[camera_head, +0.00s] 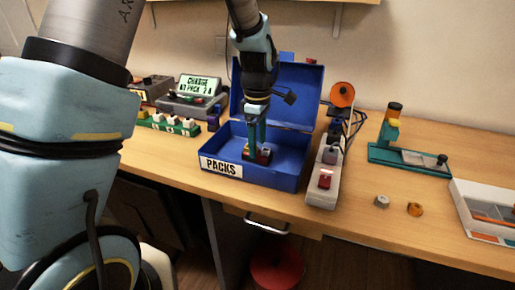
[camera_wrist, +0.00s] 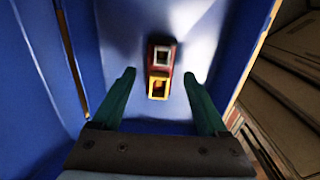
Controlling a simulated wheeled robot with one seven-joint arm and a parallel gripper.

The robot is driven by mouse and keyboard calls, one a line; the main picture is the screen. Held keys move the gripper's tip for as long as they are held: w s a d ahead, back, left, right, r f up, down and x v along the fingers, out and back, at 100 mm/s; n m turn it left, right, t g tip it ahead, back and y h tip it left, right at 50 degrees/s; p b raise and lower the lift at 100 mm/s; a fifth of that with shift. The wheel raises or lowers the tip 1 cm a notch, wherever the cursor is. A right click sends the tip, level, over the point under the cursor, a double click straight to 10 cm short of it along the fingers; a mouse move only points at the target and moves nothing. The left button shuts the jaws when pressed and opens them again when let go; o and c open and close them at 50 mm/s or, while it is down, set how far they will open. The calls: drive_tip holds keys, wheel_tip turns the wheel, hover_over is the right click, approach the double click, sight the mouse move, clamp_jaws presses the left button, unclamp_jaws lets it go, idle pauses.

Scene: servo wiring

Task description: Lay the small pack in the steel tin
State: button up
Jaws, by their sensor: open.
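A blue tin with its lid raised, labelled PACKS (camera_head: 222,167), stands on the bench; whether it is steel I cannot tell. Its blue inside fills much of the wrist view (camera_wrist: 115,30). On its floor lies a small red piece (camera_wrist: 160,59) with a pale square end and a yellow square end, which I take to be the small pack; it partly shows in the head view (camera_head: 264,157). My gripper (camera_head: 257,153) reaches down inside the tin. Its teal fingers (camera_wrist: 159,76) are open, one on each side of the piece, with gaps visible on both sides.
A grey power strip (camera_head: 322,190) with a red switch lies close to the tin's right. Left are a charger (camera_head: 198,88) with a lit display and a green strip of pale blocks (camera_head: 168,123). A teal stand (camera_head: 408,157) and two small round parts (camera_head: 398,205) are farther right.

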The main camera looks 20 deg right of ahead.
wheel_tip(320, 180, up, 10)
drive_tip(key=b, duration=0.1)
drive_tip(key=s+a+f+m, duration=0.1)
drive_tip(key=a+f+m, duration=0.1)
drive_tip(key=a, duration=0.8)
drive_tip(key=s+a+f+m+t, duration=0.1)
drive_tip(key=a+m, duration=0.4)
drive_tip(key=a, duration=0.5)
drive_tip(key=s+a+f+m, duration=0.2)
drive_tip(key=a+f+m, duration=0.1)
drive_tip(key=a, duration=0.7)
drive_tip(key=shift+f+m+t, duration=0.25)
drive_tip(key=shift+m+t, duration=0.05)
drive_tip(key=shift+a, duration=0.1)
